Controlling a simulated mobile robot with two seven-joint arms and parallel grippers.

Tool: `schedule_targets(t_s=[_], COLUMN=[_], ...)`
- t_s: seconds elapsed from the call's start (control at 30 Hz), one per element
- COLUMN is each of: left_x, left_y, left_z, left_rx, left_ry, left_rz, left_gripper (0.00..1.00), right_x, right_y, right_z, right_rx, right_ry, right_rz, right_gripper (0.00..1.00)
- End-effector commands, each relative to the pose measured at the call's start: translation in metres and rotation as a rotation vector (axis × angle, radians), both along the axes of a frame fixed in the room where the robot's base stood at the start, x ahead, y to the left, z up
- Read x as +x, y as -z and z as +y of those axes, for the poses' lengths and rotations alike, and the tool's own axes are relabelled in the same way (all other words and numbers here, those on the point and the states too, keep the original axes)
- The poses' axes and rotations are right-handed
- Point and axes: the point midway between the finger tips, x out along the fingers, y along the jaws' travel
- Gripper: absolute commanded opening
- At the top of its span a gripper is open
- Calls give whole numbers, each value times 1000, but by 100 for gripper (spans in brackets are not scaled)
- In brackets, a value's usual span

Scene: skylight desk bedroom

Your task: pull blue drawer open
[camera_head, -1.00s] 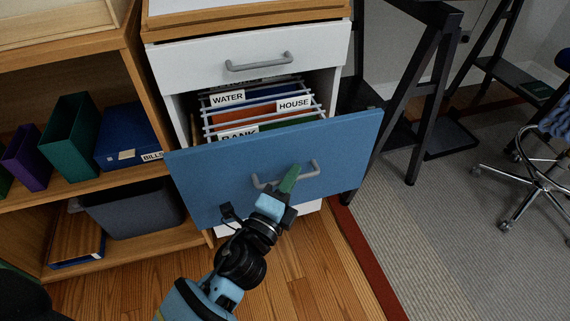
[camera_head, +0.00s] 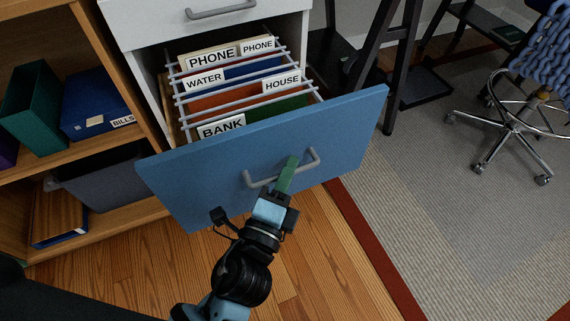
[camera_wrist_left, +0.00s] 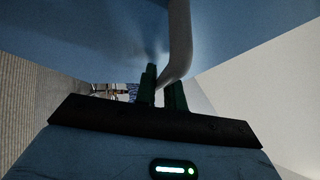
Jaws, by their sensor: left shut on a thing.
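The blue drawer (camera_head: 335,137) stands well out of the white cabinet, and hanging files labelled PHONE, WATER, HOUSE and BANK (camera_head: 221,127) show inside it. Its grey handle (camera_head: 309,165) is on the front panel. My left gripper (camera_head: 289,168) is at the handle, its green fingers shut on the bar. In the left wrist view the grey handle (camera_wrist_left: 180,45) runs between the two green fingers (camera_wrist_left: 162,92), with the blue panel behind. My right gripper is not in view.
A white upper drawer with a grey handle (camera_head: 220,9) is closed above. A wooden shelf with a green box file (camera_head: 32,108) and a blue BILLS binder (camera_head: 92,103) stands at left. Wood floor (camera_head: 310,270) lies clear in front. A blue chair (camera_head: 530,90) is at right.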

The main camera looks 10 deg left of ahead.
Motion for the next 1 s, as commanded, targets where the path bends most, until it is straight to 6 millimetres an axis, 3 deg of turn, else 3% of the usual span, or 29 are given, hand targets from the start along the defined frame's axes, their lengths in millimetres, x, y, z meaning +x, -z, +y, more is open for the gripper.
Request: schedule_targets(t_s=[0.33, 0.37, 0.43, 1.0], left_x=[-1, -1, -1, 1], left_y=[0, 0, 0, 1], left_z=[0, 0, 0, 4], left_rx=[0, 0, 0, 1], left_ry=[0, 0, 0, 3], left_rz=[1, 1, 1, 0], left_gripper=[0, 13, 20, 20], right_x=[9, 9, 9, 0], right_y=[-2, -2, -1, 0], right_z=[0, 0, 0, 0], right_rx=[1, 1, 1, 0], right_ry=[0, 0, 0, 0], right_rz=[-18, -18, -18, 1], right_gripper=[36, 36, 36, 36])
